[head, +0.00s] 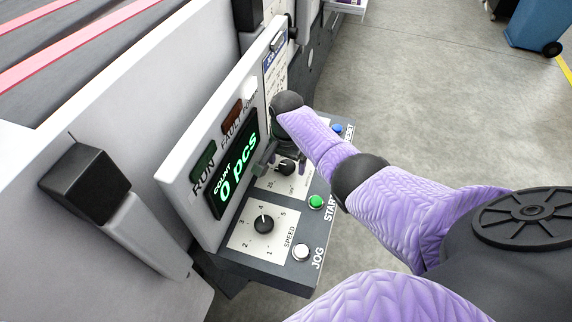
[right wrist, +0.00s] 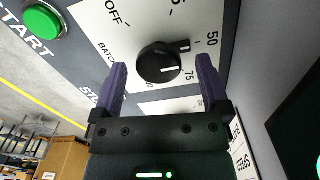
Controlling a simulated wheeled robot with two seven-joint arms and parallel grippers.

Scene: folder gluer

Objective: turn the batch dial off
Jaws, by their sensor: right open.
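The batch dial (right wrist: 158,62) is a round black knob on a white plate in the right wrist view, with OFF, 50 and 75 printed around it. The white line on its face points toward the 75 side, away from OFF. In the head view the dial (head: 286,167) shows on the sloping control panel, partly hidden by my gripper. My right gripper (right wrist: 162,60) is open, with one purple finger on each side of the dial; I cannot tell whether they touch it. It also shows in the head view (head: 272,165). My left gripper is not in view.
The panel also has a speed dial (head: 263,224), a green START button (head: 316,202), a white JOG button (head: 301,253) and a blue button (head: 337,129). An upright display (head: 236,178) reads 0 pcs behind the dials. Open floor lies to the right.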

